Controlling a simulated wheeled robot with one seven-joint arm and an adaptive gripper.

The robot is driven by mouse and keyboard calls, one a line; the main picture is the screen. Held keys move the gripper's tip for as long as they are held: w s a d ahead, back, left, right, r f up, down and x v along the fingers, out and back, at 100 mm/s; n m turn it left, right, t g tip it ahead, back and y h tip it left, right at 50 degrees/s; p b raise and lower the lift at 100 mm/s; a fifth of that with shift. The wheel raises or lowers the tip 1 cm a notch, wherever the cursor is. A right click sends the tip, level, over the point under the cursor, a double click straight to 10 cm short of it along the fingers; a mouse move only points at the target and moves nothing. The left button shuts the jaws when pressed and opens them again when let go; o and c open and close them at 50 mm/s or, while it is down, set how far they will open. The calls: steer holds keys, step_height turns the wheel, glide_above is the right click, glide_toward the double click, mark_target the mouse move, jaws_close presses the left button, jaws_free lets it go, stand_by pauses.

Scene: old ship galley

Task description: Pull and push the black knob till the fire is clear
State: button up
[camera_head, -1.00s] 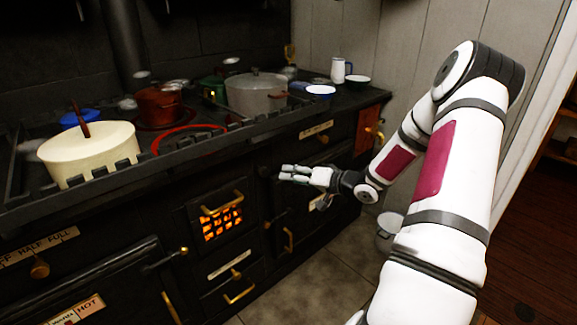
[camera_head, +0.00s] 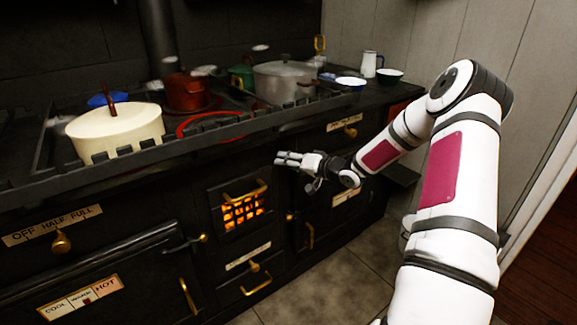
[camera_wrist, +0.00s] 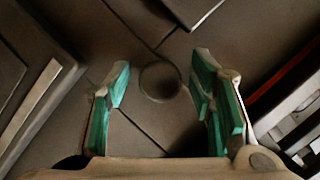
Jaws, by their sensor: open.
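The fire glows orange behind the barred window (camera_head: 243,212) of a small black oven door with a brass handle. My gripper (camera_head: 281,159) is in front of the stove face, up and right of that window. In the wrist view my gripper (camera_wrist: 160,72) is open, with its green-padded fingers apart and nothing held. A dark round shape (camera_wrist: 160,82) lies between the fingers; I cannot tell whether it is the black knob. No clearly black knob shows in the head view; the knobs I can make out, such as the one below the fire window (camera_head: 254,267), are brass.
On the stove top are a cream pot (camera_head: 115,131), a red-brown pot (camera_head: 187,92) and a grey pot (camera_head: 285,82). A black lever with a brass tip (camera_head: 184,243) juts out left of the fire window. Tiled floor (camera_head: 340,270) is clear below.

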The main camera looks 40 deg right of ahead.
steer(key=shift+w, duration=0.2)
jaws_close()
steer(key=s+p, duration=0.4)
steer(key=s, duration=0.2)
steer(key=shift+s+p, duration=0.4)
steer(key=shift+d+f, duration=0.1)
jaws_free()
steer(key=v, duration=1.2)
